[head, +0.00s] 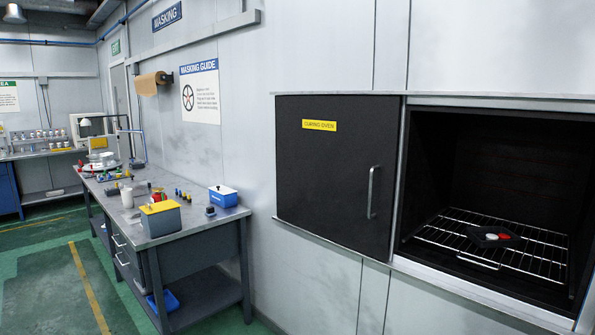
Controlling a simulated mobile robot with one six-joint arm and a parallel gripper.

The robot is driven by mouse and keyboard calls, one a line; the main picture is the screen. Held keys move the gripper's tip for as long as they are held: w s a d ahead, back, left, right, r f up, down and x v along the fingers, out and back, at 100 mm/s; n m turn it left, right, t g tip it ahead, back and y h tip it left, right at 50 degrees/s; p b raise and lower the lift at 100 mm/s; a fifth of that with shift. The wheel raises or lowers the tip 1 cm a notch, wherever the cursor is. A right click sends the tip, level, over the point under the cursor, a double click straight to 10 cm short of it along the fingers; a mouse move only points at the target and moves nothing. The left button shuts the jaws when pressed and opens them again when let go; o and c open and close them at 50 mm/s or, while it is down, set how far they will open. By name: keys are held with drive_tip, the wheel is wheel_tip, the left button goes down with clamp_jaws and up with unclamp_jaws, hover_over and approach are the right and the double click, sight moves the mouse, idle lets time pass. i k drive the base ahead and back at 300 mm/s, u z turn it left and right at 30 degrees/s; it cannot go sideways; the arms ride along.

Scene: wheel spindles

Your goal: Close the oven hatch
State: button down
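The oven hatch (335,200) is a dark panel with a yellow "CURING OVEN" label (319,125) and a vertical metal handle (372,192) near its right edge. It lies flat along the wall, left of the oven opening, under a long rail (500,99). The oven opening (490,150) is uncovered. Inside is a wire rack (455,243) bearing a small dark tray (484,241) with a white piece and red pieces. My gripper is not in view.
A grey workbench (190,222) stands left of the hatch, with a yellow-topped box (160,218), a blue-and-white box (223,196) and small items on it. Another bench (45,152) is at the far left. Green floor (45,290) is clear at lower left.

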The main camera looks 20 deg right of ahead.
sight(337, 156)
drive_tip(key=u, duration=0.35)
drive_tip(key=i, duration=0.55)
drive_tip(key=u, duration=0.4)
drive_tip(key=i, duration=1.45)
drive_tip(key=z, duration=0.3)
